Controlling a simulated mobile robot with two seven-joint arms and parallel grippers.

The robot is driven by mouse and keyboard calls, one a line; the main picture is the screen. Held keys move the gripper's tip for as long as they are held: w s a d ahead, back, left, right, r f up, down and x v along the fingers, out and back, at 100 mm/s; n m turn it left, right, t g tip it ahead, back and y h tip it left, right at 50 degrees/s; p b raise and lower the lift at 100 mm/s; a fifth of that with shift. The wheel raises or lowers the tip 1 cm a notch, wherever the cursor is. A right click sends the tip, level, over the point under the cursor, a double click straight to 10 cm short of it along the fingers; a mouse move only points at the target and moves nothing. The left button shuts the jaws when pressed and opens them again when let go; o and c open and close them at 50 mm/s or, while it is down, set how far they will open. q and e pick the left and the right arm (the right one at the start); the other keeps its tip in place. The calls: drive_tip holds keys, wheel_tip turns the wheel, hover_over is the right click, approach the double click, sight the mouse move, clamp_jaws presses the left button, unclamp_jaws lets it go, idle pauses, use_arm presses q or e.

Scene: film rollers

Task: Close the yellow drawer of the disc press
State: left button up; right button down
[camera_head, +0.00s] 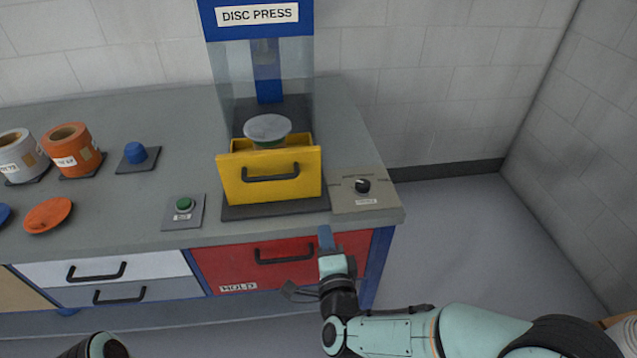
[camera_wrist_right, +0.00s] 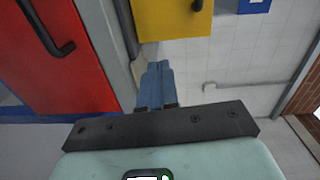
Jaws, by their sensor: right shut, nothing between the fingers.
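The disc press (camera_head: 257,40) stands on the bench with a blue head and clear side panels. Its yellow drawer (camera_head: 297,190) is pulled out toward me, with a black handle on its front. A grey round disc on a green-edged piece (camera_head: 267,129) shows above the drawer's front. My right gripper (camera_head: 325,236) is shut and empty, below and in front of the drawer, near the bench's front edge and apart from the drawer. In the right wrist view its blue fingers (camera_wrist_right: 156,84) are together, with the yellow drawer (camera_wrist_right: 160,20) beyond them. My left gripper is not in view.
A red mold drawer (camera_head: 225,266) is shut under the bench, close to my right gripper. A dial box (camera_head: 372,203) stands right of the press and a green button (camera_head: 184,205) left of it. Rolls stand farther left. Floor at right is clear.

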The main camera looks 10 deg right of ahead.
sight(314, 177)
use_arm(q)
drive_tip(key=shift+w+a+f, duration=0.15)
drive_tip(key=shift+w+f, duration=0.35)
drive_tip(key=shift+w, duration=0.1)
use_arm(e)
drive_tip(key=shift+m+t, duration=0.3)
drive_tip(key=shift+m, duration=0.1)
drive_tip(key=w, duration=0.4)
drive_tip(key=w+r, duration=0.1)
drive_tip(key=w, duration=0.9)
drive_tip(key=shift+w+r, duration=0.1)
drive_tip(key=shift+r, duration=0.15)
use_arm(q)
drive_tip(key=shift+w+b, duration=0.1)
drive_tip(key=shift+b, duration=0.25)
use_arm(e)
drive_tip(key=shift+w, duration=0.15)
